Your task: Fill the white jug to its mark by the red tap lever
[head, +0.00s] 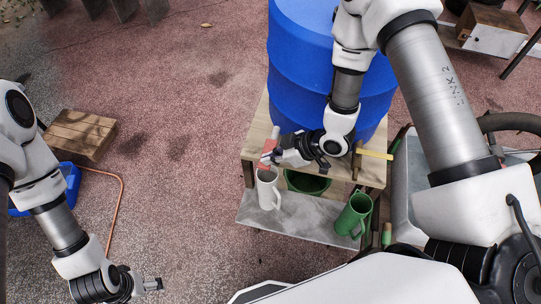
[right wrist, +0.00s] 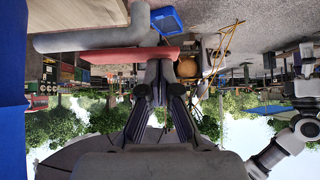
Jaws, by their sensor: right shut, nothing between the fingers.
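The white jug (head: 268,192) stands upright on the grey lower shelf, below the tap side of the blue barrel (head: 300,50). Its mark and water level cannot be made out. The red tap lever (head: 265,160) is partly hidden behind my right gripper in the head view; it shows as a red bar in the right wrist view (right wrist: 115,56), beside a grey pipe (right wrist: 85,39). My right gripper (head: 270,157) is shut and empty, its fingertips (right wrist: 160,62) at the lever; I cannot tell whether they touch it. My left gripper (head: 152,284) is at the lower left, away from the stand.
A green jug (head: 352,216) and a green bowl (head: 306,183) are on or near the lower shelf (head: 300,221). A wooden crate (head: 82,134) and an orange hose (head: 121,205) lie at left.

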